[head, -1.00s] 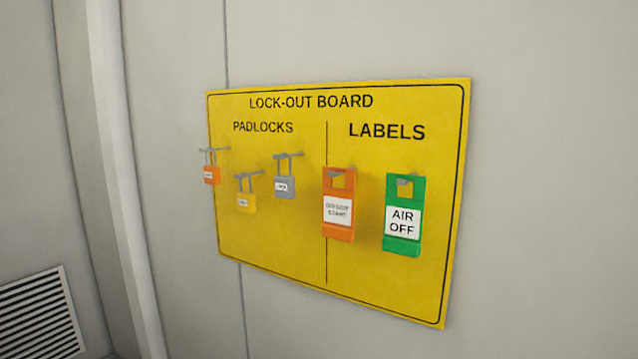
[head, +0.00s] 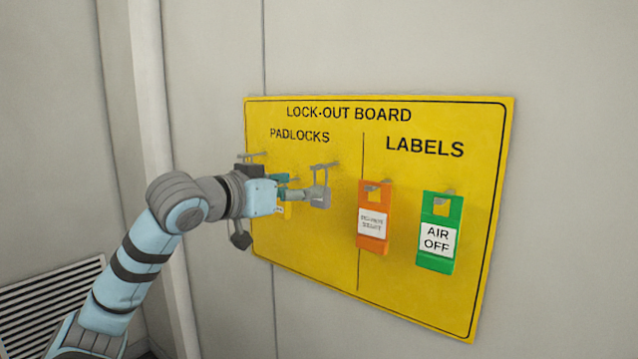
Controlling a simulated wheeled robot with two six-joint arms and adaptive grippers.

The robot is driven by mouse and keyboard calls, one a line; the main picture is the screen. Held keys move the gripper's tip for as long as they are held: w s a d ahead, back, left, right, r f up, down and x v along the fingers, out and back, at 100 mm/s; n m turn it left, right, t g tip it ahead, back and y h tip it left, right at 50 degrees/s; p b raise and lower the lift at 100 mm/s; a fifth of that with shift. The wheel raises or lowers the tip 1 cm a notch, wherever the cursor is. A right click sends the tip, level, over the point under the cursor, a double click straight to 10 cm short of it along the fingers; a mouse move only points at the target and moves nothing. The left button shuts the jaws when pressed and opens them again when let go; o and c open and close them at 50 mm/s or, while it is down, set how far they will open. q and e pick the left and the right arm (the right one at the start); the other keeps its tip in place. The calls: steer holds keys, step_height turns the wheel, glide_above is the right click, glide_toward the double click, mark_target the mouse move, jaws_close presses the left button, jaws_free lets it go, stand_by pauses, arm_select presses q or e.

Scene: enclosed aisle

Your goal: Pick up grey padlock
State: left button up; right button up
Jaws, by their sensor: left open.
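The grey padlock (head: 321,194) hangs by its shackle from a peg under the word PADLOCKS on the yellow lock-out board (head: 310,260). My left gripper (head: 304,191) reaches in from the left, its open fingers at the left side of the padlock's body. The fingers cover part of the padlock, and I cannot tell whether they touch it. The yellow padlock (head: 286,210) is mostly hidden behind the gripper. The orange padlock is hidden behind the gripper and wrist. My right gripper is not in view.
An orange label (head: 373,240) and a green AIR OFF label (head: 437,262) hang on the right half of the board. A pale vertical post (head: 157,120) and a floor-level vent grille (head: 45,300) are at the left. The wall right of the board is bare.

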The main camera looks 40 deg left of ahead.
mark_target(324, 203)
arm_select(q)
steer(key=w, duration=0.2)
steer(key=w+f+p, duration=0.1)
steer(key=w, duration=0.2)
steer(key=w+f+p, duration=0.1)
steer(key=w, duration=0.2)
steer(key=shift+a, duration=0.3)
steer(key=shift+w+f, duration=0.25)
steer(key=shift+w, duration=0.1)
steer(key=shift+s+r, duration=0.1)
steer(key=shift+s, duration=0.1)
steer(key=c, duration=1.2)
steer(key=shift+c, duration=0.6)
steer(key=shift+w, duration=0.1)
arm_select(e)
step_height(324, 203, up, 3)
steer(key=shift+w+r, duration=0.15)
